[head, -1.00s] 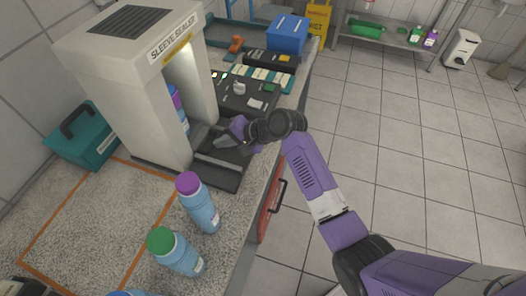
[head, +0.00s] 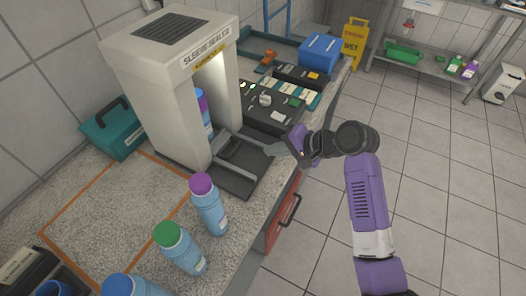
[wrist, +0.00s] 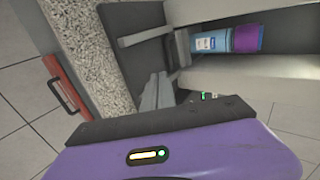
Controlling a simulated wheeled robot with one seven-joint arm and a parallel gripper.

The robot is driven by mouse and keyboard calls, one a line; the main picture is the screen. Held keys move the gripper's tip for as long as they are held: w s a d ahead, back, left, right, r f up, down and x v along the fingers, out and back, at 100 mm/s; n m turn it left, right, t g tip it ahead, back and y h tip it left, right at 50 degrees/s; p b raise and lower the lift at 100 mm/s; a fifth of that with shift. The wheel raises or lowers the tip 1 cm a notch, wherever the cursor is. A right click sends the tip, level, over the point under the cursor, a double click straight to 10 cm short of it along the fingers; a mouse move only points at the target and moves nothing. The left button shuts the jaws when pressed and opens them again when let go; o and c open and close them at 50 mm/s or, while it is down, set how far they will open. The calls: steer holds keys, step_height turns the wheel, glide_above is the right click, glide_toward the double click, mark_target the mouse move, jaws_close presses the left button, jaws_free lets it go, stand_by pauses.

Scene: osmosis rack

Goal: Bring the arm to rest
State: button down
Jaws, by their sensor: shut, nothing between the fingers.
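My gripper (head: 279,150) is shut and empty. In the head view it hangs over the right edge of the sleeve sealer's dark tray, with my purple arm reaching in from the lower right. In the wrist view its grey fingers (wrist: 156,92) point toward the sealer's opening. The white sleeve sealer (head: 150,90) stands on the counter with its lamp lit.
Bottles with a purple cap (head: 207,205) and a green cap (head: 180,250) stand near the counter's front edge. A control panel (head: 268,103) and blue box (head: 320,54) lie beyond the sealer. A red-fronted drawer (head: 284,222) is below.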

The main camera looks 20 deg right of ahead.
steer(key=shift+s+d+r, duration=0.2)
steer(key=shift+s+r, duration=0.1)
steer(key=shift+s, duration=0.1)
